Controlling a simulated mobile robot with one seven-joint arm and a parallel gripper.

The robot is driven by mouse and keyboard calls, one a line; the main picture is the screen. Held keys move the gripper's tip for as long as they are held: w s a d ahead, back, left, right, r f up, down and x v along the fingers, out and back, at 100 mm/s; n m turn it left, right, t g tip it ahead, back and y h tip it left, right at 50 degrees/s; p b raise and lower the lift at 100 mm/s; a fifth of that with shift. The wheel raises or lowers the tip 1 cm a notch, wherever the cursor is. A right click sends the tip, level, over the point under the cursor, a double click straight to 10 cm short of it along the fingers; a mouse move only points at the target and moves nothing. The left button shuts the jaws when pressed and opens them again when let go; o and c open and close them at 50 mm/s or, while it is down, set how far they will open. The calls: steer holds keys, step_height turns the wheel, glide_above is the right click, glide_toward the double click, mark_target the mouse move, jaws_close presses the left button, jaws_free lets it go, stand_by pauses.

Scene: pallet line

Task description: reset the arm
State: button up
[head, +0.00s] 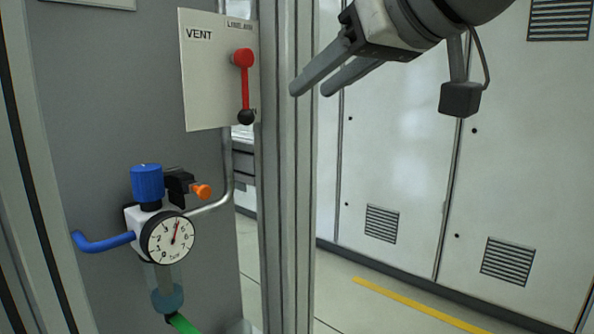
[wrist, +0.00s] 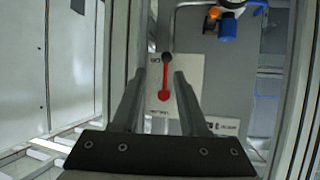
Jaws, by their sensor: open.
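My gripper (head: 312,91) is at the upper middle of the head view, in front of the metal post and to the right of the valve panel. Its two grey fingers are apart with nothing between them. In the wrist view my gripper (wrist: 160,74) points toward the white valve panel (wrist: 190,98), with the red lever (wrist: 163,80) showing between the fingers, some way beyond them. In the head view the red lever (head: 245,85) hangs straight down on the panel marked VENT and LINE AIR (head: 205,75). The fingers do not touch it.
A pressure gauge (head: 168,238) with a blue knob (head: 147,183) and an orange fitting (head: 201,191) is mounted below the panel. A vertical metal post (head: 285,200) stands right of it. White cabinets (head: 400,150) line the back. A yellow line (head: 420,305) marks clear floor.

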steer(key=s+d+f+m+g+h, duration=0.2)
steer(key=s+d+f+h, duration=0.15)
steer(key=f, duration=0.75)
steer(key=s+d+f+m+g+h+p, duration=0.1)
steer(key=s+d+f+m+h, duration=0.2)
steer(key=f, duration=0.9)
steer(key=s+d+f+m+g+h, duration=0.15)
steer(key=s+d+f, duration=0.35)
steer(key=f, duration=0.6)
step_height(320, 180, up, 12)
steer(key=p, duration=1.2)
steer(key=shift+w+a+r+p, duration=0.15)
steer(key=shift+w+a+p, duration=0.1)
steer(key=shift+w+p, duration=0.1)
